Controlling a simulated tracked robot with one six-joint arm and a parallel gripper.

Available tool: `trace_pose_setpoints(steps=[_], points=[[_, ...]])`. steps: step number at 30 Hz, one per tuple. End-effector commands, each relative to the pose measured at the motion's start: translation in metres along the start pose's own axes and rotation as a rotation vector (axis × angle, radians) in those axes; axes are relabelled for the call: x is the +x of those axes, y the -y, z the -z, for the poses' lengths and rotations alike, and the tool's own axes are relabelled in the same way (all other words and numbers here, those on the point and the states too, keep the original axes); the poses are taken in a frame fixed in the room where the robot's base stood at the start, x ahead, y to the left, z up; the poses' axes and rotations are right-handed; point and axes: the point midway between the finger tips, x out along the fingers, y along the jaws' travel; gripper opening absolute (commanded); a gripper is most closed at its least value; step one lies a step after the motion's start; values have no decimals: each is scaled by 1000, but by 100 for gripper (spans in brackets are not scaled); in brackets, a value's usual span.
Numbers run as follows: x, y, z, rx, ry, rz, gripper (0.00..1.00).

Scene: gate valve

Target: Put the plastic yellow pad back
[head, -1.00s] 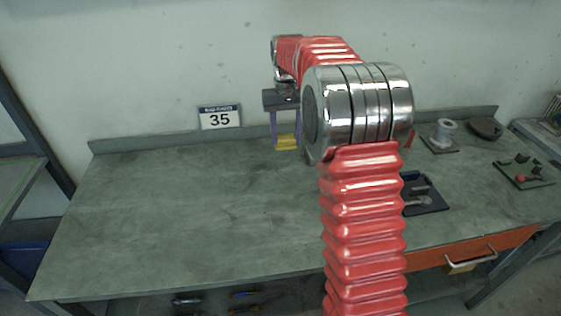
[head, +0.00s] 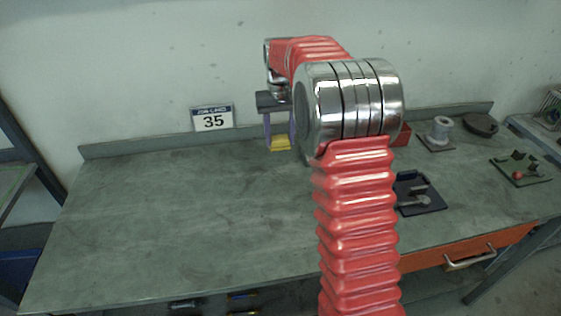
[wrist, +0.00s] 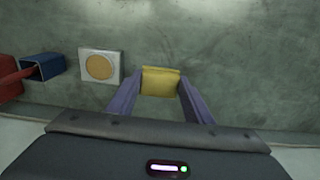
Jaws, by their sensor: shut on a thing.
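The yellow pad (head: 280,143) is a small block. My gripper (head: 278,132) points down near the back of the bench, its purple fingers shut on the pad at their tips. In the wrist view the pad (wrist: 160,82) is between the two fingertips of my gripper (wrist: 160,76). The pad appears to be above the bench top, but I cannot tell how high. Part of the gripper is hidden behind my arm in the head view.
In the wrist view a white square plate with a tan disc (wrist: 99,67) lies left of the pad. Beyond it are a blue holder (wrist: 42,67) and a red object (wrist: 8,82). A dark tray (head: 418,194) lies right of my arm. The bench's left half (head: 170,215) is clear.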

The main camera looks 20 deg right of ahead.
Motion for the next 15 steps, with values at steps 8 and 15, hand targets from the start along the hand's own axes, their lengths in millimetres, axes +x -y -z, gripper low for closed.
trace_pose_setpoints(steps=[8,15], points=[[43,1,0,-1,2,0,25],[47,1,0,-2,1,0,25]])
